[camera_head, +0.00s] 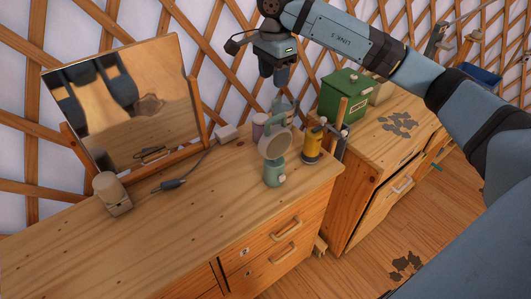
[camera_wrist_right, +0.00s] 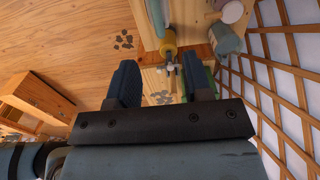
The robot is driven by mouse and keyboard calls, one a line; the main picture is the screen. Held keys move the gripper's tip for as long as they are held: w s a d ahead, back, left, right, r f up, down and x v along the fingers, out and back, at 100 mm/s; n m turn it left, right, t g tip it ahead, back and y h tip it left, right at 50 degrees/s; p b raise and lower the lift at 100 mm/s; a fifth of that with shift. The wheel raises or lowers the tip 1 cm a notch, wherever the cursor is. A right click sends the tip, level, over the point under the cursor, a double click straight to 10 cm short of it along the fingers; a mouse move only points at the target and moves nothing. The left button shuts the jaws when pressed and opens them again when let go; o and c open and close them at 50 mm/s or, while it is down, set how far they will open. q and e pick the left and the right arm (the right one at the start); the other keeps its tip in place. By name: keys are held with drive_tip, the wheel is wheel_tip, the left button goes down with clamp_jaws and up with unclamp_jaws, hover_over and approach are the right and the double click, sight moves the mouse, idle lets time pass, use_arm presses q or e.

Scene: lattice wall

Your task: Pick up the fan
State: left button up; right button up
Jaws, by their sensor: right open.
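The fan (camera_head: 275,155) stands upright on the wooden dresser, near its right end. It has a round pale head and a teal base. My right gripper (camera_head: 277,80) hangs above and behind the fan, apart from it, with its fingers downward. In the right wrist view the two dark fingers (camera_wrist_right: 162,80) are spread apart with nothing held between them. I cannot clearly pick out the fan in the wrist view. My left gripper is not in view.
A yellow lantern-like object (camera_head: 312,145) stands close right of the fan. A teal container (camera_head: 285,108) and a purple cup (camera_head: 260,125) stand behind it. A mirror (camera_head: 125,100) is at left. A green box (camera_head: 342,95) sits on the right cabinet. The dresser's front left is clear.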

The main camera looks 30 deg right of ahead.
sight(276, 116)
drive_tip(key=f, duration=0.2)
drive_tip(key=f+p, duration=0.1)
drive_tip(key=f, duration=0.5)
drive_tip(key=shift+s+d+p, duration=0.15)
drive_tip(key=shift+d+p, duration=0.1)
drive_tip(key=shift+p, duration=0.05)
drive_tip(key=shift+f, duration=0.4)
drive_tip(key=f+p, duration=0.2)
drive_tip(key=f, duration=0.1)
drive_tip(key=shift+s+d+f, duration=0.1)
drive_tip(key=shift+d+f, duration=0.1)
drive_tip(key=shift+f, duration=0.65)
clamp_jaws()
